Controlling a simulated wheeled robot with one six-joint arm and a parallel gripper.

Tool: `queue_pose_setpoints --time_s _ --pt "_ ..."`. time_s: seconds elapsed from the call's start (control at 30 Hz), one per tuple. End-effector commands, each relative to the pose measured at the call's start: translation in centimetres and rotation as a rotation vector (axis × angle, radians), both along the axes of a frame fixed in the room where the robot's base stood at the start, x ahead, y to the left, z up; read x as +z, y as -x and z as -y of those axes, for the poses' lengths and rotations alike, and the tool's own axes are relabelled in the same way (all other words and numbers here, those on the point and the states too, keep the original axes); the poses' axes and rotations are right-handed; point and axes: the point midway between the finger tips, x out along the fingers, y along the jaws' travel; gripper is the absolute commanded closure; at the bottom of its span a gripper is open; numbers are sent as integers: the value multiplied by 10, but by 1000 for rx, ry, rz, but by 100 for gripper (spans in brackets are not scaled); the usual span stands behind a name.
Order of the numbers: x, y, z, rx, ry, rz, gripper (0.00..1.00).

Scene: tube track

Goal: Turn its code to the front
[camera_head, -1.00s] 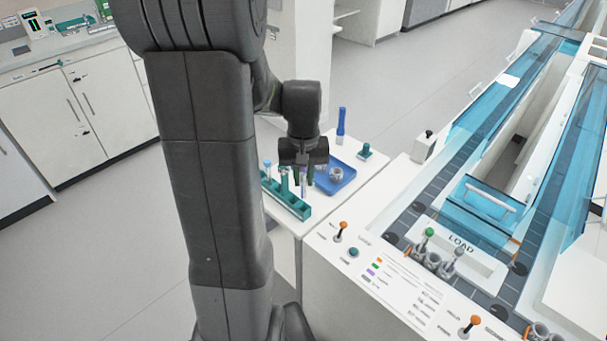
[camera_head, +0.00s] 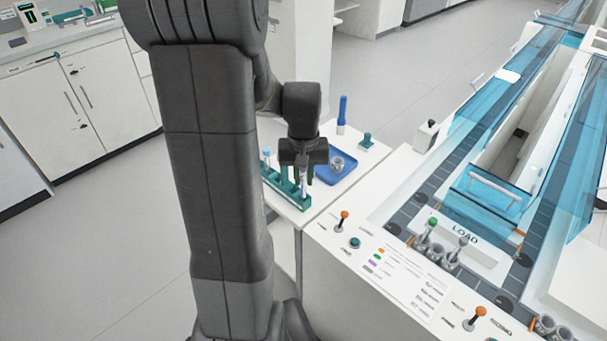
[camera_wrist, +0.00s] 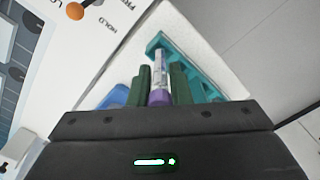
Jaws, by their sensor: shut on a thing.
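My gripper (camera_head: 303,178) is shut on a tube with a purple cap. In the wrist view the dark green fingers (camera_wrist: 160,88) stand on both sides of the purple cap (camera_wrist: 160,98), and the clear tube (camera_wrist: 158,72) with a pale label extends beyond it. Grey marks show on the label, too small to read as a code. The teal rack (camera_head: 293,198) lies right at the tube; it also shows in the wrist view (camera_wrist: 204,78). Whether the tube's lower end sits in a rack hole, I cannot tell. A light-blue-capped tube (camera_head: 267,155) stands at the rack's left end.
A blue tray (camera_head: 325,178) with a grey holder (camera_head: 338,163) lies just right of the gripper. A blue upright object (camera_head: 342,112) and a teal-topped item (camera_head: 367,140) stand behind. The track console with an orange-knobbed lever (camera_head: 344,215) is at right.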

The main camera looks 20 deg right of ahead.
Motion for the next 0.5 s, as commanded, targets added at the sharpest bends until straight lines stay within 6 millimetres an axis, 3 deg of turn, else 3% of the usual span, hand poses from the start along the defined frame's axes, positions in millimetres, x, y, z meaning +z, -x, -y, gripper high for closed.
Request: queue_pose_setpoints --time_s 0.5 --pt "-23 0 0 0 0 0 96"
